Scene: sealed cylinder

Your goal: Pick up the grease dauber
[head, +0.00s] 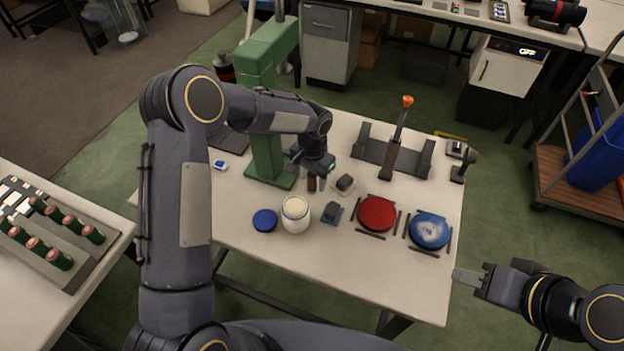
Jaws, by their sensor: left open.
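My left gripper (317,180) reaches over the middle of the table, pointing down and open. A small brown upright piece (311,184) shows right at its fingertips. It may be the handle of the grease dauber, but the gripper and arm hide most of this spot, and I cannot tell whether the fingers touch it. An open white jar with cream-coloured contents (295,213) stands just in front of the gripper. My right gripper (470,277) is off the table's right front corner, seen side-on, with no object visible in it.
A blue disc (264,220) lies left of the jar. Small dark blocks (332,213), a red dish (377,214) and a blue dish (429,231) lie to the right. A green press (268,130) stands behind. A dark cradle with an orange-tipped rod (399,135) is at the back.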

